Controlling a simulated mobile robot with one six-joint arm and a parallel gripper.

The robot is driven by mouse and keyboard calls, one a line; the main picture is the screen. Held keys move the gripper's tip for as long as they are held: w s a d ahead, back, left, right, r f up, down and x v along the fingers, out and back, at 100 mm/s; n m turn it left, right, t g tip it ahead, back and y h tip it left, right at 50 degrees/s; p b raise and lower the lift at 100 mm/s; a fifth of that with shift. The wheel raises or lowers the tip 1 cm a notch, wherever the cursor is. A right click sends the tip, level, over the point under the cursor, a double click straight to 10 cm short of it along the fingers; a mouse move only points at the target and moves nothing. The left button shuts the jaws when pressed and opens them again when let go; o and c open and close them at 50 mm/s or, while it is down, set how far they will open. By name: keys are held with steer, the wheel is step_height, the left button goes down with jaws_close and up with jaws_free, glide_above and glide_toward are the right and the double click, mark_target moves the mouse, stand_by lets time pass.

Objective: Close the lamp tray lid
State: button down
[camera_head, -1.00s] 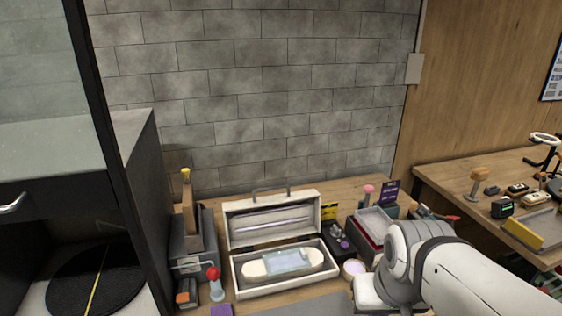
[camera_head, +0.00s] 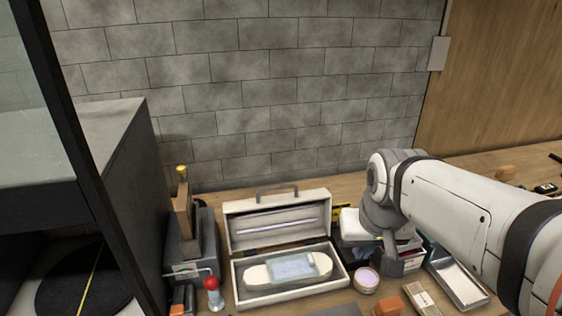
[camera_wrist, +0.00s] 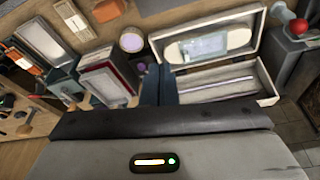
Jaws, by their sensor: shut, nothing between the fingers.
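The lamp tray (camera_head: 290,296) is a cream box on the bench, holding a white rounded piece with a pale blue panel. Its lid (camera_head: 277,244) stands open and upright at the back, with a grey handle (camera_head: 277,188) on top and purplish tubes inside. In the wrist view the tray (camera_wrist: 258,32) and lid (camera_wrist: 271,98) appear upside down at the upper right. My gripper (camera_head: 390,262) is right of the tray, apart from it in the head view. Its dark fingers (camera_wrist: 158,84) are together and empty, beside the lid's end in the wrist view; the gap is unclear.
A round purple-topped jar (camera_head: 366,280) stands right of the tray. A red-topped joystick-like piece (camera_head: 212,290) and a dark stand (camera_head: 184,245) are at its left. A grey metal tray (camera_head: 458,283) lies farther right. The brick wall (camera_head: 290,110) rises behind.

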steer(key=w+a+r+n, duration=0.1)
steer(key=w+a+r, duration=0.15)
steer(key=w, duration=0.45)
steer(key=w+a+r, duration=0.2)
steer(key=w+a, duration=0.2)
steer(key=w, duration=0.4)
steer(key=n+y, duration=0.1)
steer(key=n, duration=0.1)
glide_above(273, 197)
steer(key=shift+t, duration=0.3)
steer(key=x, duration=0.3)
steer(key=s+x, duration=0.1)
steer(key=x, duration=0.2)
steer(key=s+p+x, duration=0.1)
steer(key=x, duration=0.1)
steer(key=shift+w+d+f, duration=0.2)
steer(key=shift+d+f, duration=0.05)
steer(key=shift+f, duration=0.5)
steer(key=shift+s+d+f, duration=0.15)
steer(key=shift+s+f, duration=0.05)
steer(key=shift+s, duration=0.15)
steer(key=shift+s, duration=0.1)
